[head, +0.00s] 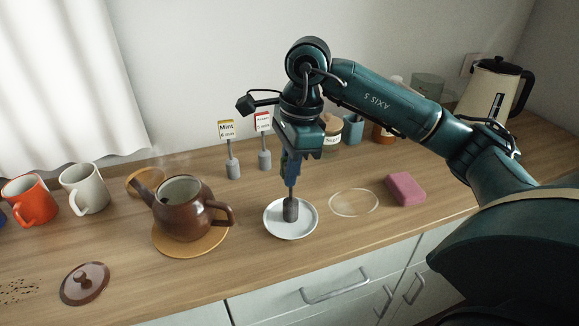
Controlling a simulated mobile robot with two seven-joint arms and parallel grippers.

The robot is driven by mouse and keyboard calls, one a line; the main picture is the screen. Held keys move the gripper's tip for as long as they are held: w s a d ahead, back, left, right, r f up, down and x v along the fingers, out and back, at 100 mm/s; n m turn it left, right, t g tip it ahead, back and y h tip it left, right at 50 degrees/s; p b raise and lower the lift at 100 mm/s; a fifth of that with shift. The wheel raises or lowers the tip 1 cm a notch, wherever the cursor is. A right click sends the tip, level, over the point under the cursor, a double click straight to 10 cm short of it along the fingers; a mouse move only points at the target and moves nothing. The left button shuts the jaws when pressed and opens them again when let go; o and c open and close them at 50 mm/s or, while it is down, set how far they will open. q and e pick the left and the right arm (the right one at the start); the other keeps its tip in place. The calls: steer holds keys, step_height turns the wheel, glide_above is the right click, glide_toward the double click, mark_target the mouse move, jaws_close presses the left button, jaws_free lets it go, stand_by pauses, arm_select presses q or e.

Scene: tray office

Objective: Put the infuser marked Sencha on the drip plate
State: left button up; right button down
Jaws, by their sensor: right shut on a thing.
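My right gripper (290,170) points down and is shut on the thin stem of an infuser with a grey cylindrical end (291,209). The infuser is upright, with its grey end at the middle of a small white plate (274,228), the drip plate. It looks to be touching the plate, though I cannot be sure. No label shows on this infuser; its top is hidden by my gripper. Two other infusers stand upright behind, one tagged Mint (233,167) and one with a red-topped tag that seems to read Assam (265,158). My left gripper is not in view.
A brown teapot (185,210) without its lid sits on a round mat left of the plate. Its lid (84,283) lies front left. Orange (32,200) and white (84,188) mugs stand at left. A pink sponge (405,189) lies at right. A kettle (492,90) stands far right.

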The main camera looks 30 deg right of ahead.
steer(key=shift+f, duration=0.2)
steer(key=c, duration=1.5)
jaws_free()
steer(key=shift+r, duration=0.1)
steer(key=shift+o, duration=0.2)
steer(key=shift+r, duration=0.25)
steer(key=r, duration=0.3)
steer(key=d+r+p, duration=0.1)
steer(key=r, duration=0.6)
steer(key=shift+s+d+r, duration=0.2)
steer(key=shift+d+r, duration=0.05)
steer(key=shift+r, duration=0.05)
steer(key=shift+d+r+p, duration=0.1)
steer(key=shift+r+p, duration=0.2)
steer(key=shift+r, duration=0.25)
